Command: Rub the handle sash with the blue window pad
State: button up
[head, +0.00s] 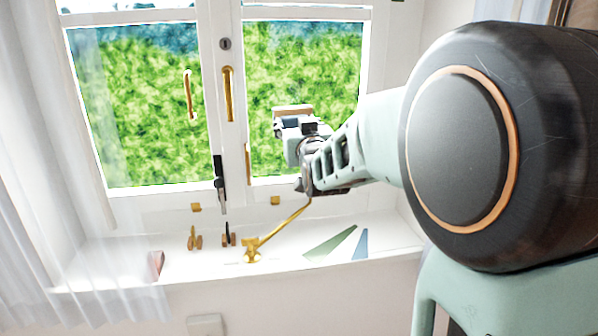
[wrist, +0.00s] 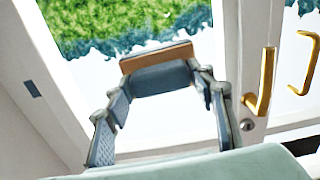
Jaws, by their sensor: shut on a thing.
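My gripper (head: 296,122) is raised in front of the right window sash (head: 303,13) in the head view. In the wrist view its two fingers (wrist: 162,88) are shut on the window pad (wrist: 158,54), a small block with a blue-grey back and a tan-brown strip. The pad lies over the glass; whether it touches the pane I cannot tell. A gold handle (head: 228,93) is on the stile left of the gripper, and it shows at right in the wrist view (wrist: 262,82). The left sash carries another gold handle (head: 188,95).
The white sill (head: 205,262) holds a gold stay (head: 253,249), small hooks (head: 195,239), a green wedge (head: 330,243), a blue wedge (head: 361,244) and a pinkish piece (head: 155,264). A sheer curtain (head: 50,230) hangs at left. A dark latch (head: 219,180) stands at the centre.

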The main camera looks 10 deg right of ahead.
aim_at(295, 107)
notch_tip(295, 107, up, 6)
jog(key=w, duration=0.1)
jog(key=w+p, duration=0.2)
jog(key=w, duration=0.1)
jog(key=shift+d+r, duration=0.15)
jog(key=shift+r, duration=0.1)
jog(key=shift+w+f+p, duration=0.1)
jog(key=shift+w+p, duration=0.25)
jog(key=shift+w, duration=0.2)
jog(key=shift+w, duration=0.9)
dwell(0.4)
jog(key=d+b, duration=0.1)
jog(key=d, duration=0.3)
